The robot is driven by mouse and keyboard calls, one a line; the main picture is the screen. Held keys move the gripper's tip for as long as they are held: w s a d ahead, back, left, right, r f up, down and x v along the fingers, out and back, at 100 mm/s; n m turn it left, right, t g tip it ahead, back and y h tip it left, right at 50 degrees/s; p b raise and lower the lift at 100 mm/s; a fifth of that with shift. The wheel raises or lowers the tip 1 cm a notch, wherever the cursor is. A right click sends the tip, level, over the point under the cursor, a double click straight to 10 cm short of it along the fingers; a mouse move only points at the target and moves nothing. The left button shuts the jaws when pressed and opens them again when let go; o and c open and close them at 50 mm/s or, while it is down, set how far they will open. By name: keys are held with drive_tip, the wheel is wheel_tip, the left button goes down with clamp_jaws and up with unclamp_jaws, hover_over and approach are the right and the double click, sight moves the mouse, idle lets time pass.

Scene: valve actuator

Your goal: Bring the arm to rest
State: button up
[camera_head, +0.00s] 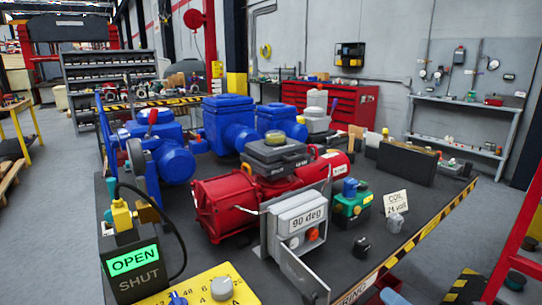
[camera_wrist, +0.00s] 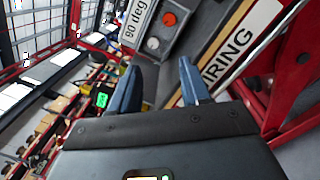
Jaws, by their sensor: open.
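My gripper (camera_wrist: 160,85) shows in the wrist view with its two blue-grey fingers apart and nothing between them. Beyond the fingertips are the dark table edge, the grey box marked "90 deg" (camera_wrist: 160,22) and a sign ending in "IRING" (camera_wrist: 240,38). In the head view my gripper does not clearly show. There the grey "90 deg" box (camera_head: 298,222) sits in front of the red actuator (camera_head: 225,205), its cover hanging open. The OPEN/SHUT indicator (camera_head: 134,262) has OPEN lit green.
The dark table (camera_head: 385,235) has a yellow-black striped edge and carries blue actuators (camera_head: 228,120), a green-based device (camera_head: 352,203) and a "COIL 24 volt" card (camera_head: 396,202). A yellow panel with knobs (camera_head: 205,290) is at the front. A red frame (camera_head: 520,240) stands at right. Grey floor lies at left.

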drive_tip(key=s+a+r+m+t+h, duration=0.1)
drive_tip(key=s+a+m+t+h, duration=0.15)
drive_tip(key=s+m, duration=0.55)
drive_tip(key=s+a+m+t+h, duration=0.2)
drive_tip(key=s+a+m+t, duration=0.15)
drive_tip(key=s+m, duration=0.45)
drive_tip(key=s+d+r+m+g+h, duration=0.1)
drive_tip(key=s+r+m+g+h, duration=0.1)
drive_tip(key=s+m, duration=0.6)
drive_tip(key=s+d+r+m+g+h, duration=0.1)
drive_tip(key=s+m+g+h, duration=0.3)
drive_tip(key=s, duration=1.3)
drive_tip(key=r+m, duration=0.1)
drive_tip(key=m, duration=0.3)
drive_tip(key=shift+s+d, duration=0.35)
